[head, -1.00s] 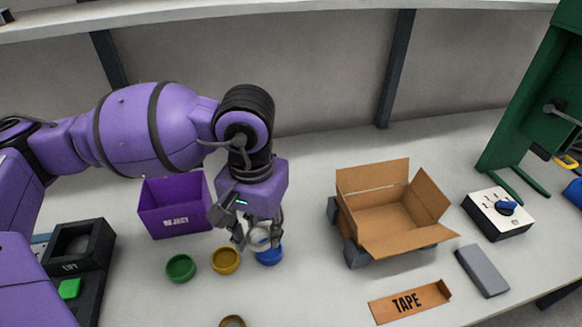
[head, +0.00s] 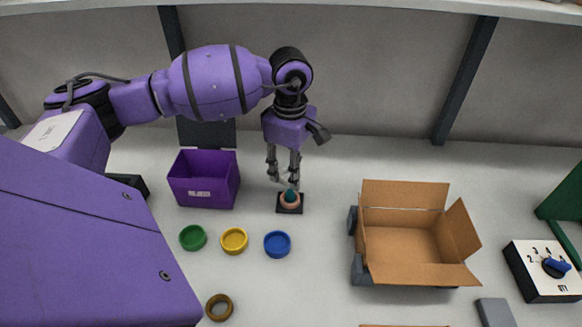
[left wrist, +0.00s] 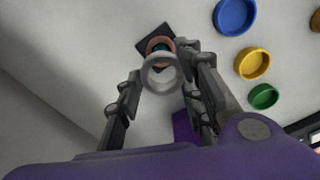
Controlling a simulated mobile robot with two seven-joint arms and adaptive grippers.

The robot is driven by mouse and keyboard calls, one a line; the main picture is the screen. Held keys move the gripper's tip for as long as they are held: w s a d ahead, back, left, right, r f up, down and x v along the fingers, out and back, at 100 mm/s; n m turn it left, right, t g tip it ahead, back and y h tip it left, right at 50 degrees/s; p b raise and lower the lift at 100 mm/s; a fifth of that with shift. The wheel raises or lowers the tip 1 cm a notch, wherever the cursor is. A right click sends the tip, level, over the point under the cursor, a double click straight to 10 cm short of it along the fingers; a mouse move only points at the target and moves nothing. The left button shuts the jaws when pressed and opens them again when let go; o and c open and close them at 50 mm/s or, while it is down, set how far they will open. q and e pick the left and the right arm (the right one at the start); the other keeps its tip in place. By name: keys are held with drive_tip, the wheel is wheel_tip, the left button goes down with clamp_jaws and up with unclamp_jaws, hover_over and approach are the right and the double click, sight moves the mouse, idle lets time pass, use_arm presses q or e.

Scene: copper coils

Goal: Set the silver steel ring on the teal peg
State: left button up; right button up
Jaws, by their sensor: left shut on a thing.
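The silver steel ring (left wrist: 148,77) is pinched between the fingers of my left gripper (left wrist: 160,73), seen in the left wrist view. In the head view my left gripper (head: 283,172) hangs fingers down just behind and above the teal peg (head: 291,194); the ring is hard to make out there. The peg stands on a small black square base (head: 283,209), with a copper-coloured ring (head: 290,205) around its lower part. In the left wrist view the silver ring overlaps the peg and copper ring (left wrist: 153,43); I cannot tell the height gap. My right gripper is not in view.
Green (head: 193,238), yellow (head: 234,241) and blue (head: 277,244) dishes stand in front. A purple bin (head: 203,203) is left of the peg, an open cardboard box (head: 415,273) to the right. The table between peg and box is clear.

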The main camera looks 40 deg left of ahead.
use_arm(q)
drive_tip(key=shift+f, duration=0.75)
drive_tip(key=shift+f+b, duration=1.05)
drive_tip(key=shift+f, duration=1.05)
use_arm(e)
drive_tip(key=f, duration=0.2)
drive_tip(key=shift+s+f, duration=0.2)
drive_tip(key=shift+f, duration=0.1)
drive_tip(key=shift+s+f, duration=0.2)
use_arm(q)
drive_tip(key=shift+f+b, duration=0.6)
drive_tip(key=shift+f, duration=0.05)
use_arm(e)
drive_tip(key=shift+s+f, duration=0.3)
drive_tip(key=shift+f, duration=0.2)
use_arm(q)
drive_tip(key=o, duration=1)
